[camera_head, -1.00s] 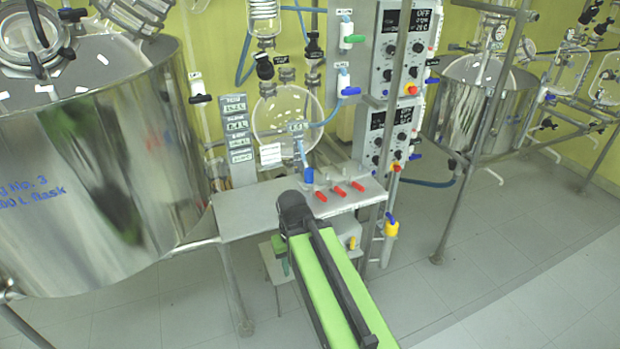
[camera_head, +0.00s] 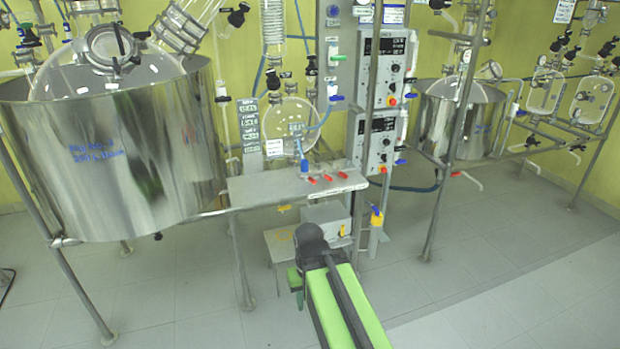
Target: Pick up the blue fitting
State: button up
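A small blue fitting (camera_head: 304,166) stands upright on the grey metal shelf, below the round glass flask (camera_head: 290,124). Clear tubing runs up from it towards the flask. My green and black arm reaches in from the bottom of the view and ends at a dark joint in front of and below the shelf, apart from the fitting. A small green part shows left of that joint. My gripper's fingers are hidden from this view.
The shelf (camera_head: 255,190) carries several red valve handles (camera_head: 327,178) right of the fitting. A large steel vessel (camera_head: 125,150) stands left, control boxes (camera_head: 378,140) right. A yellow and blue-topped part (camera_head: 377,219) hangs below. The floor in front is open.

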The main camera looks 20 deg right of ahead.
aim_at(304, 161)
jog(key=u, duration=0.6)
jog(key=i, duration=2.1)
jog(key=z, duration=0.35)
